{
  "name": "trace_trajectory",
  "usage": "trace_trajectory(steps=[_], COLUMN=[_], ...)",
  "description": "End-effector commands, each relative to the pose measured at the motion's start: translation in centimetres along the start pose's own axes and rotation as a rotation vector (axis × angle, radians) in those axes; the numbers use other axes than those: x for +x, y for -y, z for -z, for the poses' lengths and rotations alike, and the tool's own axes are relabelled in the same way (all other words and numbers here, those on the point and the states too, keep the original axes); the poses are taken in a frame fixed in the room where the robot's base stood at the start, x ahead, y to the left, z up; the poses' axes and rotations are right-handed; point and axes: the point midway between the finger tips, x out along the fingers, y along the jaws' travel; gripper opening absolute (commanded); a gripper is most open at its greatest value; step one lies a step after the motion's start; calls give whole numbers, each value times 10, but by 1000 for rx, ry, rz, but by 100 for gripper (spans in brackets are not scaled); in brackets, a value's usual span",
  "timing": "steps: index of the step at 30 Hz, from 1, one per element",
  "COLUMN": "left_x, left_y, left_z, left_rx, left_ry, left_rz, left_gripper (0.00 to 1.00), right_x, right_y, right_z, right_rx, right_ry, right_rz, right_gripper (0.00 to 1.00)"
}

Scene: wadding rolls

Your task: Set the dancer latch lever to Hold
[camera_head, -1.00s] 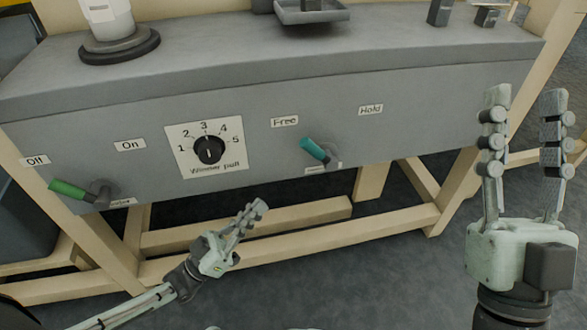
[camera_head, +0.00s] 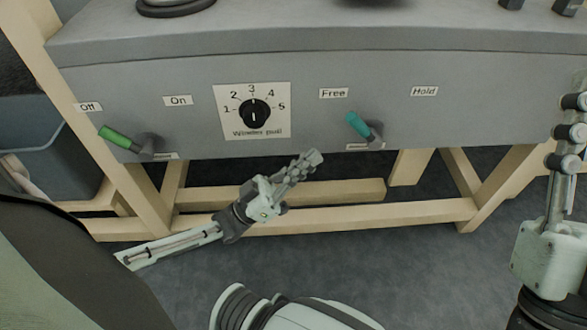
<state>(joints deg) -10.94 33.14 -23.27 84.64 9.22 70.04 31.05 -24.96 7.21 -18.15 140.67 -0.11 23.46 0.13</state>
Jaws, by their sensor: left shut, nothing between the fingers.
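The dancer latch lever (camera_head: 358,125) has a teal handle and a grey pivot on the front panel. Its handle tilts up and left, toward the Free label (camera_head: 333,93). The Hold label (camera_head: 424,91) is to its right. My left gripper (camera_head: 308,160) is shut and empty, below and left of the lever, apart from it, pointing up and right. My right gripper (camera_head: 570,125) is at the right edge, partly cut off by the frame, well right of the lever; only one finger shows clearly, so its opening cannot be told.
A green-handled lever (camera_head: 118,137) sits at the panel's left, its handle toward the Off label (camera_head: 88,107); the On label (camera_head: 177,100) is beside it. The Winder pull dial (camera_head: 254,112) is between the levers. Wooden frame beams (camera_head: 340,217) run below. A dark bin (camera_head: 55,160) stands left.

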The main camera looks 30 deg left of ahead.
Motion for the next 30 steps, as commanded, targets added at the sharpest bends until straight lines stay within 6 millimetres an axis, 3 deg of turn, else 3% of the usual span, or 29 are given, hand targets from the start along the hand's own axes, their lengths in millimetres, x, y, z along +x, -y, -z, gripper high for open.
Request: trace_trajectory(steps=[6, 12, 30], left_x=[45, 68, 75], left_y=[0, 0, 1], left_z=[1, 0, 0], left_rx=[0, 0, 1], left_ry=[-3, 0, 6], left_rz=[-2, -1, 0], left_gripper=[0, 0, 0], right_x=[2, 0, 1], right_y=[1, 1, 2], right_z=[-7, -8, -9], right_rx=[1, 5, 6], right_ry=[44, 61, 68], right_rz=[1, -1, 0], right_gripper=[40, 40, 40])
